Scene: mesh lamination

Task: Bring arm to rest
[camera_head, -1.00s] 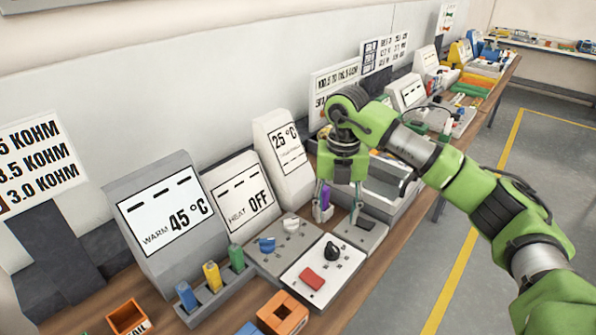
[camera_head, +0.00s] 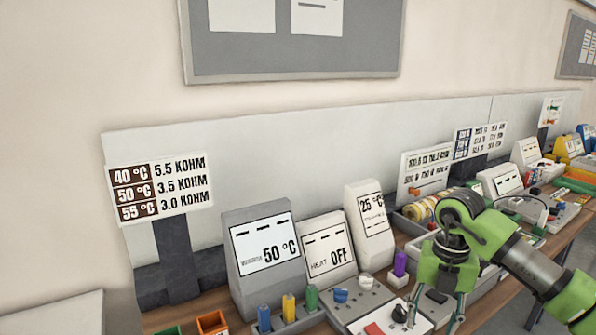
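My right arm comes in from the right, with green links and a dark grey section. Its gripper (camera_head: 438,312) points down over the front of the bench. The two fingers are apart, with nothing seen held between them. The fingertips are near the lower edge of the picture. A purple peg (camera_head: 400,263) stands upright to the left of the gripper, apart from it. My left gripper is not in view.
A warmer display (camera_head: 264,245) reads 50 °C, a heat display (camera_head: 327,252) reads OFF and another (camera_head: 371,217) reads 25 °C. Blue, yellow and green pegs (camera_head: 289,306) stand in front. A black knob (camera_head: 399,313) sits close left of the gripper. A resistance chart (camera_head: 160,187) stands left.

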